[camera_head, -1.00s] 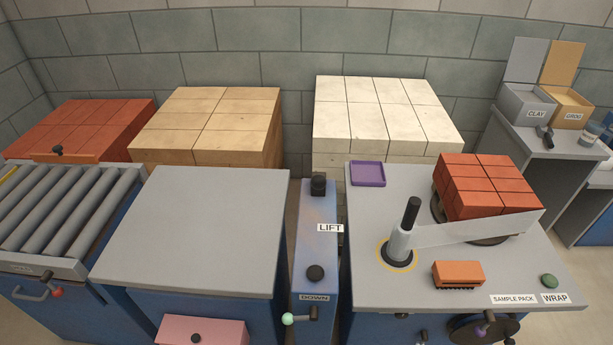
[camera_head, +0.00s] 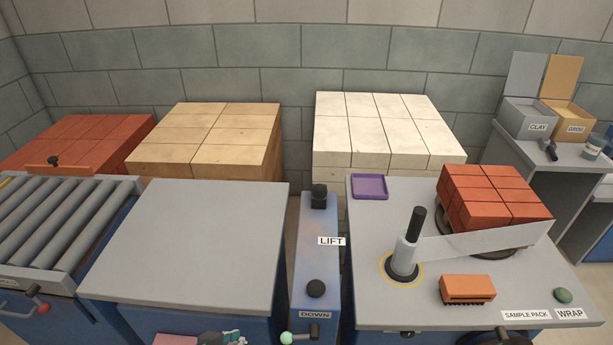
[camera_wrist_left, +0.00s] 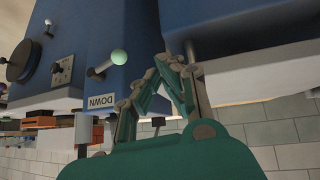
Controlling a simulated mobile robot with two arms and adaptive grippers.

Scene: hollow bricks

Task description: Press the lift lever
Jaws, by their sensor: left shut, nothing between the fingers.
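A blue lift column (camera_head: 317,245) stands between two worktables, labelled LIFT (camera_head: 331,241) and DOWN (camera_head: 315,314). It has a black knob on top (camera_head: 319,191) and another lower down (camera_head: 316,288). A lever with a pale green ball (camera_head: 287,338) sticks out at its front, at the bottom edge of the head view. It also shows in the left wrist view (camera_wrist_left: 118,57), beside the DOWN label (camera_wrist_left: 101,102). My left gripper (camera_head: 222,338) is partly in view left of the ball and apart from it. Its teal fingers (camera_wrist_left: 164,68) are shut and empty. My right gripper is out of view.
A bare grey table (camera_head: 190,240) stands left of the column, with a roller conveyor (camera_head: 55,230) beyond it.

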